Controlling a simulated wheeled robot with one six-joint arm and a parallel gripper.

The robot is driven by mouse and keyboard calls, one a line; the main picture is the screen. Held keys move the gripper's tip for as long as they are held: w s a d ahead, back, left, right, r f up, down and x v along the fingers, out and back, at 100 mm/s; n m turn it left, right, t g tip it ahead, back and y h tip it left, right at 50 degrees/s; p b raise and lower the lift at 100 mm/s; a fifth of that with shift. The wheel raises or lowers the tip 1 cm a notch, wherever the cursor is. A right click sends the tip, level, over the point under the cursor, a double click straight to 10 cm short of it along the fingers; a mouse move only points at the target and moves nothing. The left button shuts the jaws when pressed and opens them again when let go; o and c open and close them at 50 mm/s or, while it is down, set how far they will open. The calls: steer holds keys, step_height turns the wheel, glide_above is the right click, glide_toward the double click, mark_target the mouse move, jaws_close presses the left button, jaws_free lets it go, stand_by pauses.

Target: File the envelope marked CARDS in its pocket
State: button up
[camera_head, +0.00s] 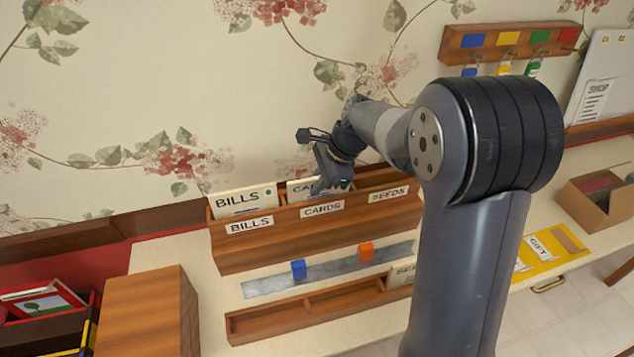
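The wooden letter sorter (283,248) has three labelled pockets: BILLS, CARDS and SEEDS from left to right. The CARDS envelope (299,190) is cream with dark lettering. It stands upright at the middle pocket, behind the CARDS label (322,209), with its upper part showing; how deep it sits is hidden. My gripper (328,187) points down at the right part of this envelope and covers the end of its word. Whether the fingers hold it or are apart from it cannot be told. The BILLS envelope (240,203) stands in the left pocket.
In front lie a grey strip (335,272) with a blue clip (298,269) and an orange clip (366,251), and a low wooden rack (290,319) holding a SEEDS envelope (402,275). A wooden box (150,312) stands left. My arm hides the counter's middle right.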

steer(key=o, duration=0.5)
steer(key=shift+r, duration=0.15)
steer(key=v, duration=1)
steer(key=shift+d+r, duration=0.15)
steer(key=shift+r, duration=0.1)
steer(key=shift+f, duration=0.1)
